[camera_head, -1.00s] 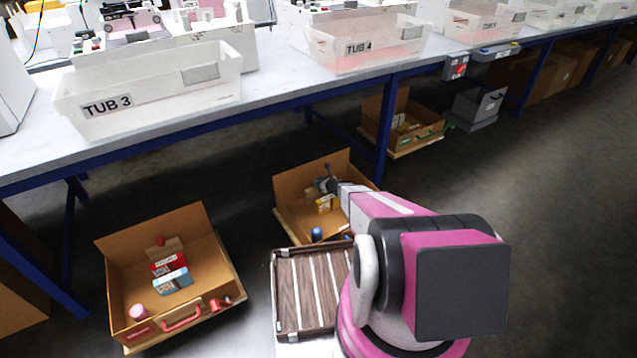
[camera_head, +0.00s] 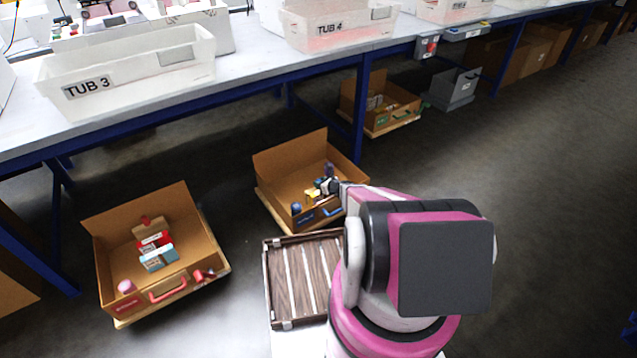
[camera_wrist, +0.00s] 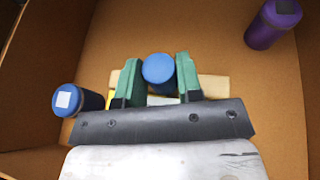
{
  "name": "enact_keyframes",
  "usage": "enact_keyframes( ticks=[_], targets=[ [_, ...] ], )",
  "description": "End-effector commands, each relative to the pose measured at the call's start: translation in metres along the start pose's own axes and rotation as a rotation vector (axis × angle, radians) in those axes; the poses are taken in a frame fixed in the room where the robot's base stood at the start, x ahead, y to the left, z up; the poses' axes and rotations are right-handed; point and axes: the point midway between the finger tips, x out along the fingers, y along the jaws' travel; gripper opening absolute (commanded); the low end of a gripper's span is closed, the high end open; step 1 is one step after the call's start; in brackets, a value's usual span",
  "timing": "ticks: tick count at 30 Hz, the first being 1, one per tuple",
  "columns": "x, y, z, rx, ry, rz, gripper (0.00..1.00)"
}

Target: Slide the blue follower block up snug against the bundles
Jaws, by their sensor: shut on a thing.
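The blue follower's round knob (camera_wrist: 158,70) is between the two green fingers of my gripper (camera_wrist: 158,80) in the wrist view. A tan board (camera_wrist: 212,86) shows just beyond and beside the fingers, seemingly below the knob. My gripper is shut on the knob. A sliver of yellow (camera_wrist: 109,99) shows left of the left finger; the bundles are mostly hidden behind my gripper. In the head view my gripper (camera_head: 332,186) is inside the middle cardboard box (camera_head: 285,165), beside a yellow bundle (camera_head: 312,196). Contact between board and bundles cannot be seen.
A blue cylinder (camera_wrist: 76,100) stands left of my gripper and a purple cylinder (camera_wrist: 272,24) stands far right in the box. Another box (camera_head: 105,225) with a red-knobbed board is at left. A slatted brown tray (camera_head: 275,290) is in front. The bench (camera_head: 240,95) runs behind.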

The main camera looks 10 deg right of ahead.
Motion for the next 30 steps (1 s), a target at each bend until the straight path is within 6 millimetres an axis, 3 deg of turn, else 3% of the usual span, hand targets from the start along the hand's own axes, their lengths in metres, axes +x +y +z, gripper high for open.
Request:
enact_keyframes(
  ticks=[8, 9, 20, 27, 30],
  targets=[
    [0.000, 0.000, 0.001, 0.000, -0.001, 0.001, 0.00],
    [0.000, 0.000, 0.001, 0.000, -0.001, 0.001, 0.44],
    [-0.002, 0.000, 0.004, -0.001, -0.001, 0.000, 0.44],
    [-0.017, 0.001, 0.039, -0.002, -0.002, 0.000, 0.44],
    [-0.021, 0.021, 0.050, -0.002, -0.001, 0.003, 0.44]
  ],
)
